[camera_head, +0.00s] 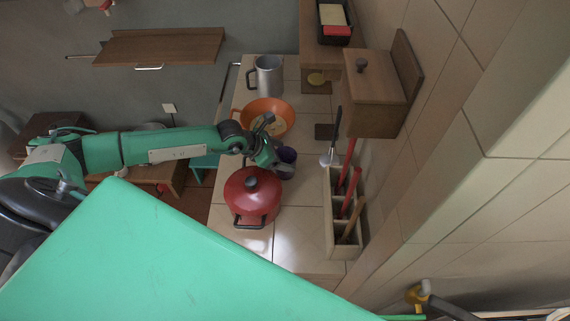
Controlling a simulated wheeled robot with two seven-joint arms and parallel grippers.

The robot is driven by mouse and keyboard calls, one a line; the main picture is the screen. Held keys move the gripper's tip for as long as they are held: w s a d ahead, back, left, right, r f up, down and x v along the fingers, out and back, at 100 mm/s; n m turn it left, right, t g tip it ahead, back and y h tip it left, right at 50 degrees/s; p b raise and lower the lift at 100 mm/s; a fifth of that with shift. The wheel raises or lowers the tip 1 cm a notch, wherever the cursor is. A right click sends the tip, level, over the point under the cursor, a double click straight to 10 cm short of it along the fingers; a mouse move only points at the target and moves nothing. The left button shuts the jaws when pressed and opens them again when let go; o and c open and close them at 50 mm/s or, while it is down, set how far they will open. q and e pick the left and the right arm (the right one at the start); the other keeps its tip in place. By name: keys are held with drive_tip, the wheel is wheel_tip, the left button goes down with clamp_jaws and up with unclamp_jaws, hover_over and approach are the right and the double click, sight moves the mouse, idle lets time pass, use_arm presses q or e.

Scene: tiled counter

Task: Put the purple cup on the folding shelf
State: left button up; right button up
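The purple cup (288,153) stands on the tiled counter between the orange bowl and the red pot, partly hidden by my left gripper. My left gripper (279,163) is right at the cup, reaching in from the left. Its fingers are small and dark here, so I cannot tell whether they are open or closed on the cup. A brown wooden board with metal brackets (160,47) on the grey wall at upper left looks like the folding shelf. Its visible top is empty. My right gripper is not in view.
A red lidded pot (252,197) stands just below the gripper. An orange bowl (270,114) and a metal mug (267,75) stand above it. A utensil holder (329,220) and a wooden box with a knob (372,98) line the right side. Bare tiles show below the pot.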

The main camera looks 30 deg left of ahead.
use_arm(q)
drive_tip(key=c, duration=1.2)
drive_tip(key=shift+o, duration=0.2)
drive_tip(key=shift+r, duration=0.15)
